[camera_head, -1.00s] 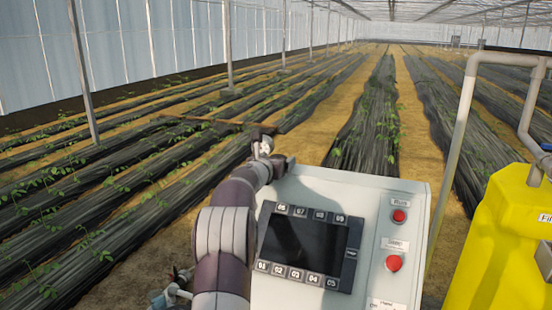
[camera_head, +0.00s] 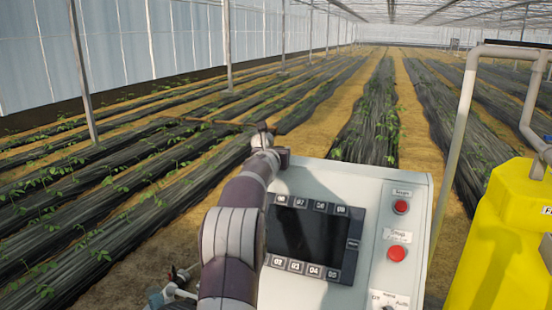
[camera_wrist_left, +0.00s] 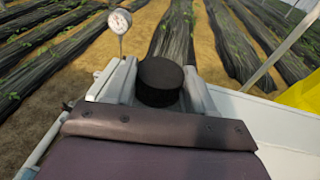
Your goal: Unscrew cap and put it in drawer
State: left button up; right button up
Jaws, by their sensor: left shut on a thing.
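A round black cap (camera_wrist_left: 160,80) is between the two pale fingers of my left gripper (camera_wrist_left: 158,88) in the left wrist view. The fingers are shut on it from both sides. In the head view my left arm reaches up past the left edge of a control cabinet, with my left gripper (camera_head: 262,136) at its far end, small and partly hidden by the wrist. The cap cannot be made out there. What lies under the cap is hidden. No drawer shows in either view. My right gripper is not in view.
The pale control cabinet (camera_head: 375,190) has a dark screen (camera_head: 310,236) and red buttons (camera_head: 397,253). A yellow tank (camera_head: 495,235) and grey pipes (camera_head: 465,125) stand at right. A round gauge (camera_wrist_left: 119,20) stands just beyond my left gripper. Plant rows lie behind.

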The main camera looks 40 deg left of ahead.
pick_arm(q)
jog(key=shift+d+n+y+b, duration=0.1)
jog(key=shift+n+y+b, duration=0.4)
jog(key=shift+b, duration=0.15)
jog(key=shift+g, duration=0.4)
jog(key=shift+w+d+n+g+y+b, duration=0.1)
jog(key=shift+n+g+y+b, duration=0.2)
jog(key=shift+n+y+b, duration=0.5)
jog(key=shift+g+y, duration=0.3)
jog(key=shift+y, duration=0.1)
jog(key=shift+w+r+n+g+y, duration=0.1)
jog(key=shift+n+g+y, duration=0.5)
jog(key=shift+n+g, duration=0.25)
